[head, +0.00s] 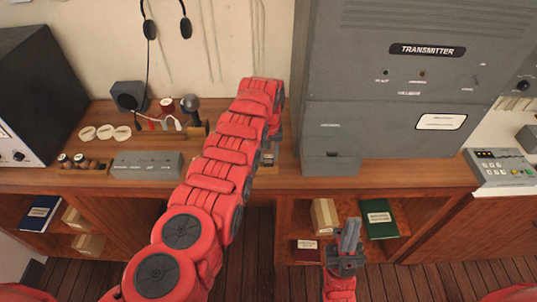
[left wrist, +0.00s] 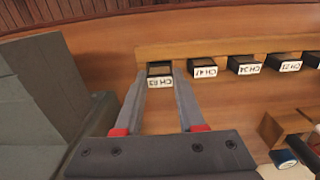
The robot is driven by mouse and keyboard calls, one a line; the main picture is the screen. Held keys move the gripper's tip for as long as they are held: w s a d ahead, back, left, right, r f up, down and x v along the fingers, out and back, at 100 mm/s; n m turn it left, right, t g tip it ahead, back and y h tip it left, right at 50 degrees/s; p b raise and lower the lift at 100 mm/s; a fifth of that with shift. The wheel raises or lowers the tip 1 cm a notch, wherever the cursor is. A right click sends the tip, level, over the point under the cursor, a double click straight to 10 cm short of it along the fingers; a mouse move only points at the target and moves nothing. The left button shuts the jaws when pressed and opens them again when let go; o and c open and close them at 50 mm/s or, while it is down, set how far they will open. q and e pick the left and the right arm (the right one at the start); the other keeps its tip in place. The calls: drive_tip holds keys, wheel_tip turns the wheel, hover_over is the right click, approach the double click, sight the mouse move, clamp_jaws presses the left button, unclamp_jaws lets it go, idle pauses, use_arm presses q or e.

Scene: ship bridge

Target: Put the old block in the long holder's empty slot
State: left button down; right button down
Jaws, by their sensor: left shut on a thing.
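My left gripper (left wrist: 160,88) is shut on a small dark block (left wrist: 159,71) with a white, upside-down label. In the left wrist view the block is between the fingertips at the left end of a long wooden holder (left wrist: 218,46). It lines up with the row of similar labelled blocks (left wrist: 204,68) there. I cannot tell whether it is seated in a slot or just above it. In the head view my left arm hides most of the holder; its right end (head: 277,171) shows. My right gripper (head: 348,237) is low before the shelves, away from the holder; its jaw state is unclear.
The grey transmitter cabinet (head: 400,130) stands just right of my left gripper. Shelves below hold a box (head: 324,216) and a green book (head: 380,219).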

use_arm(q)
drive_tip(key=shift+f+b, duration=0.75)
drive_tip(key=shift+b, duration=0.05)
idle(1.7)
drive_tip(key=shift+c, duration=2.2)
unclamp_jaws()
drive_tip(key=shift+r, duration=0.15)
drive_tip(key=shift+r+b, duration=0.5)
drive_tip(key=shift+r, duration=0.25)
wheel_tip(320, 180, up, 16)
drive_tip(key=p, duration=0.3)
drive_tip(key=shift+f, duration=0.2)
